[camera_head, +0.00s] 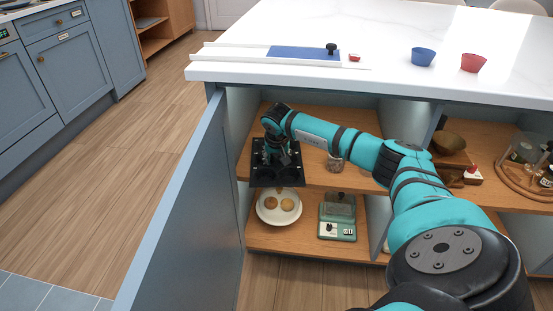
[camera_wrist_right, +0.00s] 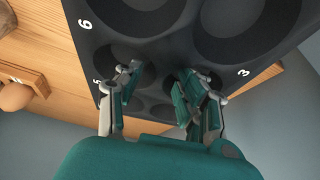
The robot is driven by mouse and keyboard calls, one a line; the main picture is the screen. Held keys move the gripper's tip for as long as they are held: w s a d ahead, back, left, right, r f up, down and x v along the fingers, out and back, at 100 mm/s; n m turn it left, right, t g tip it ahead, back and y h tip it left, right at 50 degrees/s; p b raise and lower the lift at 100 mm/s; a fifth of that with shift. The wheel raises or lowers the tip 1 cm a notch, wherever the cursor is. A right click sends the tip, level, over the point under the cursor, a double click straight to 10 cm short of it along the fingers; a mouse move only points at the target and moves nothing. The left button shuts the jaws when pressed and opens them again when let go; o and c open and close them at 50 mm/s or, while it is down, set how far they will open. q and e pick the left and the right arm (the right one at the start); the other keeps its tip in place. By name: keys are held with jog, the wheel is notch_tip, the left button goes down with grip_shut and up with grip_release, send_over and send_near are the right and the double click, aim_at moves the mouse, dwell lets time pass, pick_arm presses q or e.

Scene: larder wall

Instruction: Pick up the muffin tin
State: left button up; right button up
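The muffin tin (camera_head: 264,178) is black with round cups and sits at the left end of the upper cupboard shelf, near its front edge. In the right wrist view the tin (camera_wrist_right: 165,22) fills the upper middle, with white numbers beside its cups. My right gripper (camera_head: 281,158) is over the tin. In the wrist view its two fingers (camera_wrist_right: 157,88) are apart, each over a different cup, with a strip of tin between them. I cannot tell whether the fingertips touch the tin. My left gripper is not in view.
An open blue door (camera_head: 185,205) stands left of the shelves. Below, a white plate (camera_head: 267,214) holds round brown items, beside a green scale (camera_head: 337,230). A jar (camera_head: 335,162) stands right of the tin. The white countertop (camera_head: 300,30) overhangs the shelves.

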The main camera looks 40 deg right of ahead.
grip_shut()
jog(key=shift+r, duration=0.15)
dwell(0.4)
